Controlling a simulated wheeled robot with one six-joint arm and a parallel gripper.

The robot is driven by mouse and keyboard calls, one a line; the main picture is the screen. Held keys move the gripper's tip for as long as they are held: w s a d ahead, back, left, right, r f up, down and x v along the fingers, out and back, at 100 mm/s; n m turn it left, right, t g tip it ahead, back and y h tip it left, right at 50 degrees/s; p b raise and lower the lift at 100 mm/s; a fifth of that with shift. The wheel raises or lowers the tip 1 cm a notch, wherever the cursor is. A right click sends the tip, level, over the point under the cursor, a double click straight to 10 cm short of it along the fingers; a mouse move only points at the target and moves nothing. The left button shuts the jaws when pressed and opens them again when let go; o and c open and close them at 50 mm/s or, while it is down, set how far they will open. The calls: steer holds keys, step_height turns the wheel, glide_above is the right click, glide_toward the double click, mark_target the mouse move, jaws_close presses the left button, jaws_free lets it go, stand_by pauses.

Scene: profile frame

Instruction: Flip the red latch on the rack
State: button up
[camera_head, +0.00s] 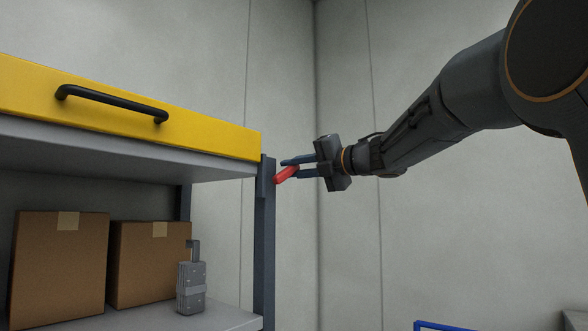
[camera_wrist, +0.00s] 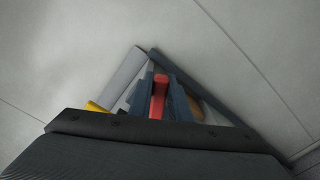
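The red latch (camera_head: 286,174) sticks out to the right from a dark bracket (camera_head: 266,176) on the rack's upright post (camera_head: 264,240). It is tilted, with its right end higher. My gripper (camera_head: 291,167) reaches in from the right, and its two blue-grey fingers are apart at the latch. In the wrist view the red latch (camera_wrist: 158,97) shows between the fingers (camera_wrist: 160,95), with a finger on either side. I cannot tell whether either finger touches it. The latch's base is partly hidden by the bracket.
A yellow drawer (camera_head: 200,133) with a black handle (camera_head: 112,103) sits on top of the rack. A blue frame (camera_head: 440,326) shows at the bottom right. The wall behind is bare.

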jaws_close()
steer(key=shift+s+a+r+n+b, duration=0.15)
steer(key=shift+n+b, duration=0.35)
steer(key=shift+b, duration=0.25)
steer(key=shift+s+r+n, duration=0.1)
steer(key=shift+r+n, duration=0.15)
steer(key=shift+n, duration=0.05)
steer(key=o, duration=0.7)
jaws_free()
